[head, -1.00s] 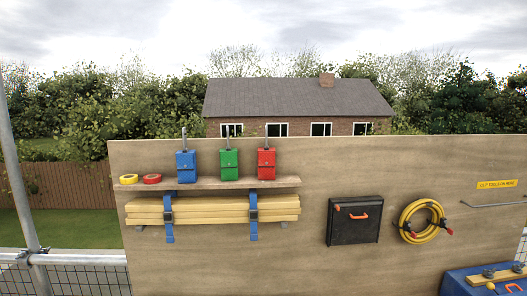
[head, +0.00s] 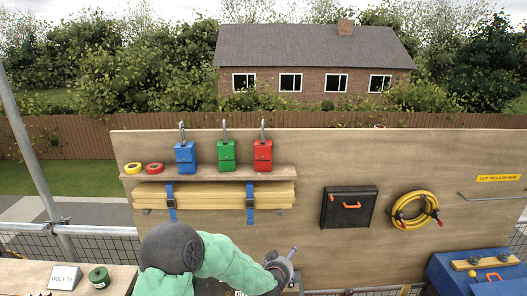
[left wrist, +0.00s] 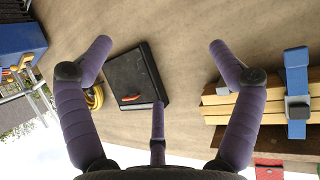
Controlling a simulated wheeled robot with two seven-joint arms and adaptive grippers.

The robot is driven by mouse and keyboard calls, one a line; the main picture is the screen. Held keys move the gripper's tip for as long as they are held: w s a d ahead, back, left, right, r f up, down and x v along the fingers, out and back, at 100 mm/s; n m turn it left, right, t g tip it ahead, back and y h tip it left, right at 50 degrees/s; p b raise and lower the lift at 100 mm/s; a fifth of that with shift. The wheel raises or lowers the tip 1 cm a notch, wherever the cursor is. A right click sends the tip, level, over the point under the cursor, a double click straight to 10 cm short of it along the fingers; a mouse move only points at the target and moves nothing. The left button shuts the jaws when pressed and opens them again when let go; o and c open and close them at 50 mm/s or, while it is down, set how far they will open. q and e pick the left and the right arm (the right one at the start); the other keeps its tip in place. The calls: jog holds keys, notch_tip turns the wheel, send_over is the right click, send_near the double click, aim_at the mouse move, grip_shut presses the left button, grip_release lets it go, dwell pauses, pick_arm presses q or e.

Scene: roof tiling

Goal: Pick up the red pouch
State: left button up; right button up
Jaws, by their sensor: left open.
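The red pouch (head: 263,156) stands upright at the right end of the wooden shelf (head: 215,174), with a metal hook or clip above it. In the left wrist view, a red piece (left wrist: 269,170) at the bottom right edge looks like part of it, mostly cut off. My left gripper (head: 291,254) is below and slightly right of the pouch, well apart from it. In the left wrist view its purple fingers (left wrist: 160,46) are spread wide with nothing between them. My right gripper is not in view.
A green pouch (head: 226,155) and a blue pouch (head: 185,157) stand left of the red one. Strapped timber (head: 215,194) hangs under the shelf. A black case (head: 348,207) and a yellow hose (head: 413,211) hang on the board to the right.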

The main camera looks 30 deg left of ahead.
pick_arm(q)
jog(key=w+a+r+t+y+p, duration=0.1)
jog(key=a+r, duration=0.2)
jog(key=r, duration=0.5)
jog(key=w+a+r+t+y+p, duration=0.1)
jog(key=w+a+r+t+y, duration=0.1)
jog(key=r, duration=0.6)
jog(key=n+t+y+p, duration=0.1)
jog(key=n+y, duration=0.1)
send_near(266, 159)
jog(key=x, duration=0.1)
jog(key=p+x, duration=0.1)
jog(key=x, duration=0.2)
jog(key=shift+w+f+p, duration=0.2)
jog(key=shift+f+p, duration=0.1)
jog(key=shift+p, duration=0.1)
jog(key=shift+r+p+x, duration=0.15)
jog(key=shift+p+x, duration=0.3)
jog(key=shift+x, duration=0.7)
jog(key=shift+r+p+x, duration=0.15)
jog(key=shift+p+x, duration=0.3)
jog(key=shift+x, duration=0.7)
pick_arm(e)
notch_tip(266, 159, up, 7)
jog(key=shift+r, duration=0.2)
pick_arm(q)
jog(key=c, duration=0.8)
jog(key=shift+r, duration=0.1)
jog(key=c, duration=0.4)
